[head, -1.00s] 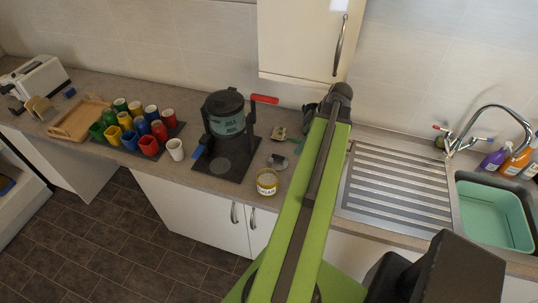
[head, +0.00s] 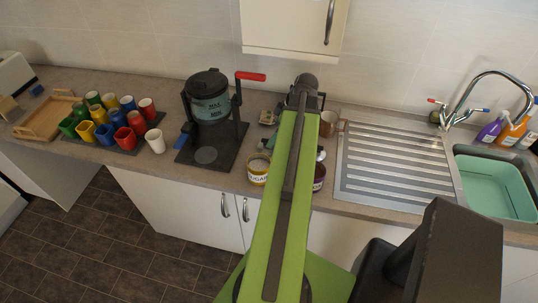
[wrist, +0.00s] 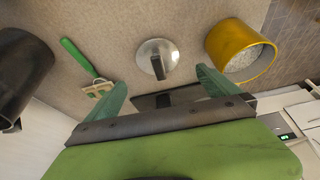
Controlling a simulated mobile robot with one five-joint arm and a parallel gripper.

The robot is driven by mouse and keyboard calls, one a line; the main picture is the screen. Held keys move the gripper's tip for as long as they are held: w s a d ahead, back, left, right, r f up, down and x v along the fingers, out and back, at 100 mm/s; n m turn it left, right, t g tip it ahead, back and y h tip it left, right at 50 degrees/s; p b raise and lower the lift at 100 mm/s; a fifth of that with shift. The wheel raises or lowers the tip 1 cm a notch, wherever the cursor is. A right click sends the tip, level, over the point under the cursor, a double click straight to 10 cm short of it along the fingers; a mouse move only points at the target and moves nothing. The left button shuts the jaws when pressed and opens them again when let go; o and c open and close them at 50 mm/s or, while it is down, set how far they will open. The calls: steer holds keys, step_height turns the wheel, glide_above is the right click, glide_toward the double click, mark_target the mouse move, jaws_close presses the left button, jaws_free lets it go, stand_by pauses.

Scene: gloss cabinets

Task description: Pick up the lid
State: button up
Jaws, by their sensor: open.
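The lid (wrist: 157,57) is a round silver disc with a dark knob and lies on the worktop in the wrist view. My gripper (wrist: 160,88) is open, with its two green fingers spread below the lid in the picture. The lid appears between and beyond the fingertips, apart from them. The yellow sugar jar (wrist: 240,50) is open, with pale contents, right of the lid. The jar (head: 258,170) also shows in the head view, left of my arm.
A green-handled tool (wrist: 78,56) lies left of the lid, near a dark round vessel (wrist: 22,65). In the head view, a black coffee machine (head: 209,100) stands left of my arm, with coloured mugs (head: 122,118) beyond. A metal drainer (head: 390,168) is to the right.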

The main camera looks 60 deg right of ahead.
steer(key=shift+b+x, duration=0.4)
steer(key=shift+x, duration=0.75)
steer(key=b+x, duration=0.5)
steer(key=shift+s+d+f, duration=0.1)
steer(key=shift+f, duration=0.1)
steer(key=shift+r, duration=0.2)
steer(key=shift+c, duration=0.4)
steer(key=c, duration=1.3)
